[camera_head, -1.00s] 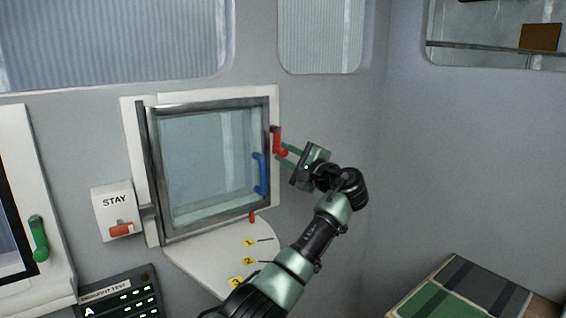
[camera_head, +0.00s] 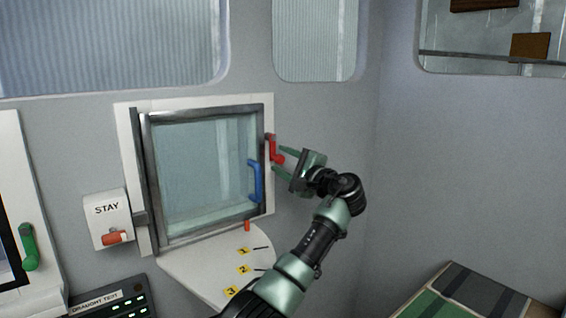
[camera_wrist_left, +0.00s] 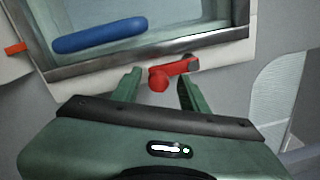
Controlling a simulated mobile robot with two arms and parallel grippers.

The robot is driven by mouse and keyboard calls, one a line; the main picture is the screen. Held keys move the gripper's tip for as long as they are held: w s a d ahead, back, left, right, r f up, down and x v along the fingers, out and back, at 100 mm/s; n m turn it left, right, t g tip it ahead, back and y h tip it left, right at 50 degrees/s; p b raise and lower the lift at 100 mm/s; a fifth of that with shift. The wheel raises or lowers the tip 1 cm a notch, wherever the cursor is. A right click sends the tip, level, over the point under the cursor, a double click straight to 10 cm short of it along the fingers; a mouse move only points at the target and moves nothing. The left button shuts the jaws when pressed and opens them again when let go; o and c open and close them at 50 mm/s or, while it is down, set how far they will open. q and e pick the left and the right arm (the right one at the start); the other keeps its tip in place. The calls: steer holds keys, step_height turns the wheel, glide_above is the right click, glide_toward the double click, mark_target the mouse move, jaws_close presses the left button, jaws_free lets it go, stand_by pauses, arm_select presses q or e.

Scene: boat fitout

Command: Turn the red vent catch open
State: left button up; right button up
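The red vent catch (camera_head: 272,149) sits on the right side of the vent's frame, its handle end hanging down in the head view. In the left wrist view the red catch (camera_wrist_left: 173,72) shows a round knob end toward me and an arm running right to a dark mount. My left gripper (camera_head: 280,160) is just right of the catch, its fingers spread. In the wrist view the left gripper (camera_wrist_left: 157,80) is open, with the knob in the gap near the fingertips and no clear contact. The glazed vent (camera_head: 205,170) looks shut. My right gripper is not in view.
A blue handle (camera_head: 255,181) is on the vent's right side. Below is a white quadrant plate (camera_head: 205,270) with numbered yellow tags and an orange peg (camera_head: 247,225). A STAY box (camera_head: 107,218) with an orange lever stands left. Bare wall lies to the right.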

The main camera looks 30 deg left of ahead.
arm_select(q)
steer(key=b+v, duration=0.1)
steer(key=v, duration=0.6)
steer(key=shift+d+b, duration=0.35)
steer(key=shift+s+f, duration=0.15)
